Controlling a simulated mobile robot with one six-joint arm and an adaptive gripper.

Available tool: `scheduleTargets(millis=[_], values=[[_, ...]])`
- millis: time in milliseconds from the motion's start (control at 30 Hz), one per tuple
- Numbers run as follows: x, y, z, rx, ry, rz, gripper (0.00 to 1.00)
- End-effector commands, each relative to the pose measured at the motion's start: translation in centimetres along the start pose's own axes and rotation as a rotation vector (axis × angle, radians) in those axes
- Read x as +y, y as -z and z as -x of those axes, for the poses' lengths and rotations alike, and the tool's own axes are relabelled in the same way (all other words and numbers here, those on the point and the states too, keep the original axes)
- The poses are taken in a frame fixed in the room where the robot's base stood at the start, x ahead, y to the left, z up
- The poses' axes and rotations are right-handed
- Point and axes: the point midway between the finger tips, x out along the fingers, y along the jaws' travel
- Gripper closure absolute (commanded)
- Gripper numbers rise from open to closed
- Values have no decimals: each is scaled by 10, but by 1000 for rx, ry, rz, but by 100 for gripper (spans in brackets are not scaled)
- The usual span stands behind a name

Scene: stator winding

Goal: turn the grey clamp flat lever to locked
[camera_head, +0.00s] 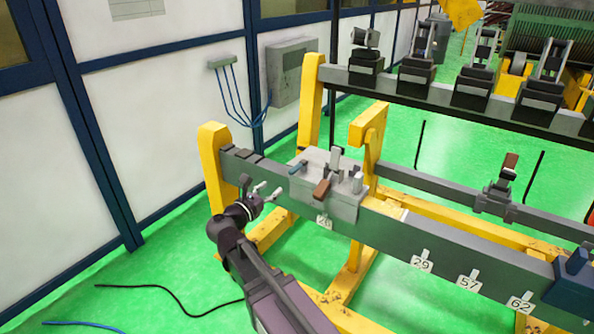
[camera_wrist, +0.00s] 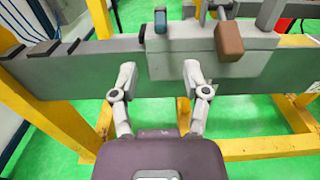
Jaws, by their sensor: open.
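The grey clamp (camera_head: 347,206) sits on the dark beam above label 26; its body also shows in the wrist view (camera_wrist: 185,58). It carries a teal-ended lever (camera_head: 298,167), a brown-ended lever (camera_head: 321,189) and upright grey pieces. In the wrist view the teal end (camera_wrist: 160,22) is ahead between my fingers, and the brown end (camera_wrist: 229,38) is to the right. I cannot tell which is the flat lever. My gripper (camera_head: 269,189) is open and empty in front of the beam, left of the clamp; its spread fingers show in the wrist view (camera_wrist: 159,74), apart from both handles.
The dark beam (camera_head: 390,229) runs right on yellow supports (camera_head: 215,165). A second rail with a small clamp (camera_head: 495,197) lies behind. A row of black clamps (camera_head: 417,75) stands at the back right. Cables lie on the green floor (camera_head: 150,265), left. A wall is at left.

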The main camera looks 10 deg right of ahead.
Motion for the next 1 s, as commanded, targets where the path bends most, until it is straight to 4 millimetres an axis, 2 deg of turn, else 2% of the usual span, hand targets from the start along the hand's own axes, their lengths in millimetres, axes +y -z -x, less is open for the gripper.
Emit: scheduleTargets(millis=[267, 467, 667, 1000], values=[[0, 0, -3, 1, 1, -2, 40], [0, 0, -15, 2, 2, -3, 40], [0, 0, -36, 2, 3, -3, 40], [1, 0, -84, 2, 2, -3, 40]])
